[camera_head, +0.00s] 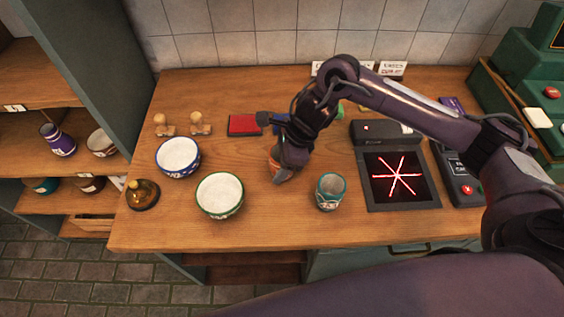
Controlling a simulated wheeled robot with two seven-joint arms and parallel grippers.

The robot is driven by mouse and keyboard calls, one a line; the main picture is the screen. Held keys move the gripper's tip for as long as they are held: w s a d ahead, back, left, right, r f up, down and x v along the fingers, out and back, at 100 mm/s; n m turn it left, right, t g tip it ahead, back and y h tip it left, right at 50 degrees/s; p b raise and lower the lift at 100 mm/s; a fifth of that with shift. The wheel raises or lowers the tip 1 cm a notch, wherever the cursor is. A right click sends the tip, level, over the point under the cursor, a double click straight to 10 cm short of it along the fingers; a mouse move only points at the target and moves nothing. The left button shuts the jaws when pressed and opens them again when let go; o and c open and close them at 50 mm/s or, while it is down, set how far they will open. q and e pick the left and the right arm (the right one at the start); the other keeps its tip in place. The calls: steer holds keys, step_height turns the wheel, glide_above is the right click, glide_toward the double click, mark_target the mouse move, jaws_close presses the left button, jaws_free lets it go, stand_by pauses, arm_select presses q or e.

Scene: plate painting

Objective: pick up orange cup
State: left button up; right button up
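The orange cup (273,165) stands on the wooden counter near its middle. Only a sliver of its left side shows; the rest is hidden behind my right gripper. My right gripper (281,178) points down at the cup, with a finger in front of it. I cannot tell whether the fingers touch or close on it. My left gripper is not in view.
A teal cup (330,192) stands to the right of my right gripper. A green-rimmed bowl (220,208) and a blue bowl (178,170) are to the left. A scanner with red lines (375,188) is at right. The counter's front strip (270,232) is clear.

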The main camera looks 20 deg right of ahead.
steer(key=c, duration=0.6)
steer(key=shift+r, duration=0.1)
